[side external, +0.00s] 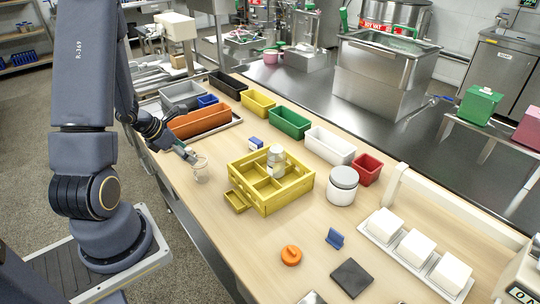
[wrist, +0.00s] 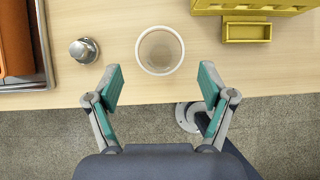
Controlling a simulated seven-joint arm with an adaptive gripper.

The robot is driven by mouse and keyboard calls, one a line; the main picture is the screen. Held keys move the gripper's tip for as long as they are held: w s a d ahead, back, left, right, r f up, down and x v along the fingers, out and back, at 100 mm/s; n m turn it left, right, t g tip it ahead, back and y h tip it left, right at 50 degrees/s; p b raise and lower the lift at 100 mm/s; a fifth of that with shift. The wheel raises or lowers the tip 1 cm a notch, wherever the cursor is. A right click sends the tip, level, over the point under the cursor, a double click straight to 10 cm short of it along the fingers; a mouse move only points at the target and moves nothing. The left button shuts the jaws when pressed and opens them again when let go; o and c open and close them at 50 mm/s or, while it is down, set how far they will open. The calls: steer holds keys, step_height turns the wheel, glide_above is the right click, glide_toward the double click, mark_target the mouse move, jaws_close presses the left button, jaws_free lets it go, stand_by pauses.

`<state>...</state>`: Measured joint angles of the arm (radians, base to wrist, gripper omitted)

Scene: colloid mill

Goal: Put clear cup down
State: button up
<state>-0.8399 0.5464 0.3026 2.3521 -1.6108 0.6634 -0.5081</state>
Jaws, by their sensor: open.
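The clear cup (side external: 201,170) stands upright on the wooden table near its front left edge. In the wrist view the clear cup (wrist: 160,50) shows from above as a round rim, just beyond the fingertips. My gripper (wrist: 161,84) is open, with its teal-padded fingers spread wide and nothing between them. In the side external view my gripper (side external: 190,156) is right beside the cup at its upper left. The fingers appear apart from the cup in the wrist view.
A small metal knob-like item (wrist: 84,50) sits left of the cup. A yellow divided crate (side external: 290,196) stands to the right, with a small tray (side external: 236,202) at its front. An orange bin (side external: 200,122) lies behind. The table edge is close to the cup.

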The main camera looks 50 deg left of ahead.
steer(key=v, duration=0.5)
steer(key=w+d+r+m+h, duration=0.25)
steer(key=d+r+m, duration=0.25)
steer(key=d+m, duration=0.25)
steer(key=w+d+r+m+h, duration=0.1)
steer(key=w+d+r+m, duration=0.2)
steer(key=d+r+m, duration=0.4)
steer(key=s+d+r+m+y, duration=0.2)
steer(key=d+m, duration=0.3)
steer(key=m, duration=0.5)
steer(key=s+d+r+m+g+y, duration=0.1)
steer(key=s+d+r+m, duration=0.4)
steer(key=m, duration=0.6)
steer(key=shift+s+d+r+y, duration=0.15)
steer(key=shift+s+d+y, duration=0.15)
steer(key=shift+d, duration=0.3)
